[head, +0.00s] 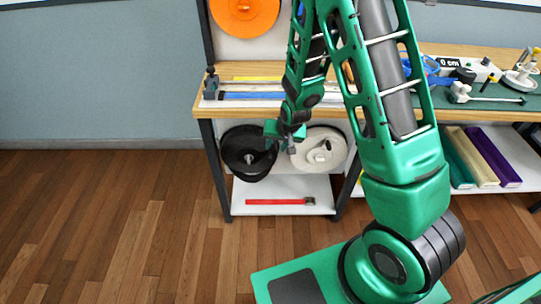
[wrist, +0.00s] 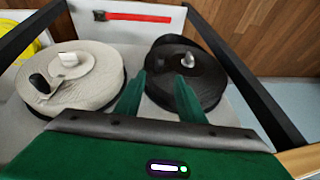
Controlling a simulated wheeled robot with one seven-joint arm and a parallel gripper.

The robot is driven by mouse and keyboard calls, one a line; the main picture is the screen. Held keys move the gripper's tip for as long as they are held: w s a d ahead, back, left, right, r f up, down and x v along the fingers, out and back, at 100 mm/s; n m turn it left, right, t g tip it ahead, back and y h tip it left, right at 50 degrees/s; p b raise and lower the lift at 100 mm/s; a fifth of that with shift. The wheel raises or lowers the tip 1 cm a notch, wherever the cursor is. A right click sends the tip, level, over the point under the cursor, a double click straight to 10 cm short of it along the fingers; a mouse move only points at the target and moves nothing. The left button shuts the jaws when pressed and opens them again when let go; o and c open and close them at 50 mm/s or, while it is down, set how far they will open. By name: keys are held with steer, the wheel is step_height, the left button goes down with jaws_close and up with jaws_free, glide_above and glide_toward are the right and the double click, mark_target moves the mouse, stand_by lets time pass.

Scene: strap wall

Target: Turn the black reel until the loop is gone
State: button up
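The black reel (head: 237,160) hangs at the left under the bench in the head view. In the wrist view the black reel (wrist: 203,92) is at the right, with a small pale metal knob (wrist: 188,60) near its middle. My gripper (head: 287,146) is in front of the gap between the black reel and the white reel. In the wrist view my gripper's (wrist: 160,74) two green fingers are apart with nothing between them, pointing over the near part of the black reel. I cannot tell whether they touch it. I cannot make out a loop in either view.
A white reel (head: 331,147) with a crank sits right beside the black one; the wrist view also shows it (wrist: 85,90). The bench's dark legs (head: 216,170) flank the reels. A red bar (head: 275,202) lies on the shelf below. The wooden floor at left is clear.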

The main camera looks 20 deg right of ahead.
mark_target(270, 156)
steer(key=shift+x, duration=5.15)
steer(key=shift+c, duration=0.4)
jaws_close()
